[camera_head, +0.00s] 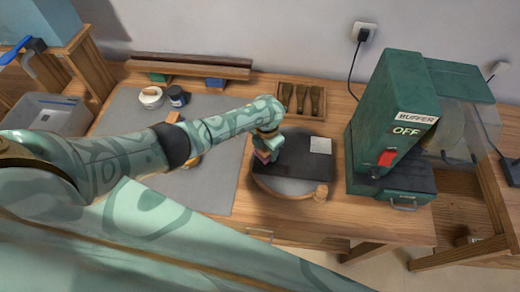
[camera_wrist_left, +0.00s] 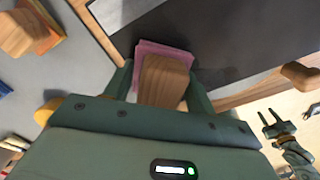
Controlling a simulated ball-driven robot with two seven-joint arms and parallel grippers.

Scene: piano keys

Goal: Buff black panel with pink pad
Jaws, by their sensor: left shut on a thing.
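The black panel (camera_head: 300,171) lies on a round wooden board on the bench, with a pale square (camera_head: 320,146) on its far right part. My left gripper (camera_head: 266,153) is at the panel's left part, shut on the wooden block handle (camera_wrist_left: 164,82) of the pink pad. The pink pad (camera_wrist_left: 160,49) shows beyond the block, overlapping the black panel (camera_wrist_left: 225,45) in the left wrist view. I cannot tell whether pad and panel touch. My right gripper (camera_wrist_left: 273,118) appears open and empty at the right of the left wrist view, beyond the bench.
A green buffer machine (camera_head: 395,125) marked OFF stands right of the panel. A wooden tray (camera_head: 301,101) with several brushes is behind it. A white jar (camera_head: 150,97) and a dark jar (camera_head: 177,96) stand on the grey mat (camera_head: 222,190). Another wood-handled pad (camera_wrist_left: 28,31) lies there.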

